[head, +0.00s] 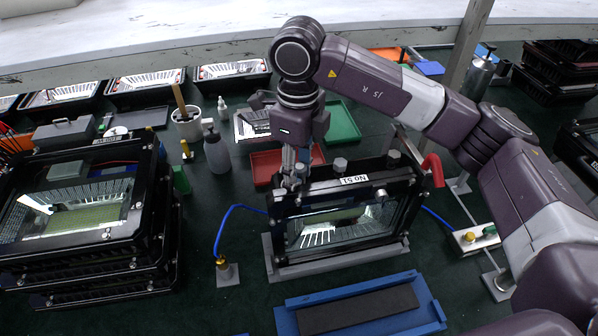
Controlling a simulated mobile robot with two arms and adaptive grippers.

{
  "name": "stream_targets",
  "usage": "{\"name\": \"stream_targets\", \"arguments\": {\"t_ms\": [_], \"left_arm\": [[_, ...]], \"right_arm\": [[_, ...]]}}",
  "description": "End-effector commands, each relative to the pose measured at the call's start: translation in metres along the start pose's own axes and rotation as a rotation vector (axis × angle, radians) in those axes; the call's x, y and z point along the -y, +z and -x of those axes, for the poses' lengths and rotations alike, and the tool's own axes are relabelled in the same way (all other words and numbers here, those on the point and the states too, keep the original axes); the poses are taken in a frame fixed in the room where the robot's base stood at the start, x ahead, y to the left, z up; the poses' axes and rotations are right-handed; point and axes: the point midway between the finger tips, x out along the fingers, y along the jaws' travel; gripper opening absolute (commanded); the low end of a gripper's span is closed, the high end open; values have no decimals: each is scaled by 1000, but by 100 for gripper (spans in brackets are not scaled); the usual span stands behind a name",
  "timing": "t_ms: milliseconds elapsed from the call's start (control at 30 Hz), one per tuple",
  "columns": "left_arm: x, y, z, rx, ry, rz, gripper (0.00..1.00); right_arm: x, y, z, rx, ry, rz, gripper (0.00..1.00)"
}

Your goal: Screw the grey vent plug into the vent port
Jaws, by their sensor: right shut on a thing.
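A floodlight housing (345,226) labelled "No 51" stands upright in a grey stand (340,262) at the centre, its glass front facing me. My right gripper (292,178) reaches down to the top left corner of the housing. It is shut on a small grey piece, which looks like the vent plug (291,184); the fingers hide most of it. The vent port under it is hidden, so I cannot tell whether the plug is in the port. Grey round knobs (340,163) stand along the housing's top edge. My left gripper is not in view.
A blue tray (430,312) with a dark pad lies in front. Blue hoses run to both sides of the housing, one to a brass fitting (222,266). Stacked housings (90,220) stand left. A red tray (264,168), bottle (216,152) and white cup (187,128) are behind.

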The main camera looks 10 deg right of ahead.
Motion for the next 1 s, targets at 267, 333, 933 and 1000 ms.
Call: {"name": "stream_targets", "arguments": {"t_ms": [267,333,933,1000], "left_arm": [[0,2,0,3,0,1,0],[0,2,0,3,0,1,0],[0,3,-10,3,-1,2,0],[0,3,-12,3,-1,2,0]], "right_arm": [[4,-2,0,-6,-8,-8,2],[4,-2,0,-6,-8,-9,2],[5,-2,-1,-4,-10,-424,2],[5,-3,-2,-4,-10,-507,2]]}}
